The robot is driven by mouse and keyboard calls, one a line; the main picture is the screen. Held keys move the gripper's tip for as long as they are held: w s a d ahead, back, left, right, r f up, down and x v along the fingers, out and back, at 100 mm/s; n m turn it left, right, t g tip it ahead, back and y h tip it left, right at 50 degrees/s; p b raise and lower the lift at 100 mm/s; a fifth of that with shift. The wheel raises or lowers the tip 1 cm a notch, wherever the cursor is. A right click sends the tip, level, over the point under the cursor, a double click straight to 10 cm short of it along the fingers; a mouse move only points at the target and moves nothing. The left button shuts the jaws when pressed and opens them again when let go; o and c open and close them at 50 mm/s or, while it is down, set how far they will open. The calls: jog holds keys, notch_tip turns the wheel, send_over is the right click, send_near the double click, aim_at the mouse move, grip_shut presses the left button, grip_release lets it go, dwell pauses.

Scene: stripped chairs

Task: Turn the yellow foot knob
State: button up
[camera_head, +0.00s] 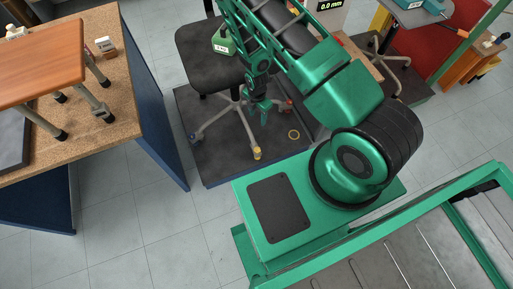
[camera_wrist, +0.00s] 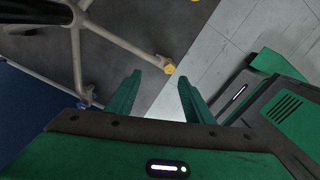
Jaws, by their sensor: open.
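The yellow foot knob (camera_head: 257,153) sits at the end of the chair-base leg that points toward me. In the wrist view the yellow foot knob (camera_wrist: 169,68) shows at the end of a pale leg, in the gap between the fingertips in the picture. My gripper (camera_head: 264,118) points down over the chair base, behind the knob in the head view. In the wrist view my gripper (camera_wrist: 159,77) has its two green fingers apart with nothing held between them. The knob looks to be beyond the fingertips; the exact distance cannot be told.
The chair (camera_head: 215,75) stands on a dark mat (camera_head: 215,165). A blue knob (camera_wrist: 82,104) caps another leg. A workbench (camera_head: 125,75) stands at left, with open tiled floor between.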

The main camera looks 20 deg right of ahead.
aim_at(257, 149)
jog(key=s+f+n, duration=0.1)
jog(key=f, duration=0.6)
jog(key=s+a+f+n, duration=0.1)
jog(key=s+f+n, duration=0.1)
jog(key=f, duration=0.6)
jog(key=s+a+f+n, duration=0.1)
jog(key=s+f, duration=0.1)
jog(key=f, duration=0.5)
jog(key=shift+f+n, duration=0.3)
jog(key=shift+f, duration=0.05)
jog(key=shift+c, duration=0.2)
jog(key=c, duration=1)
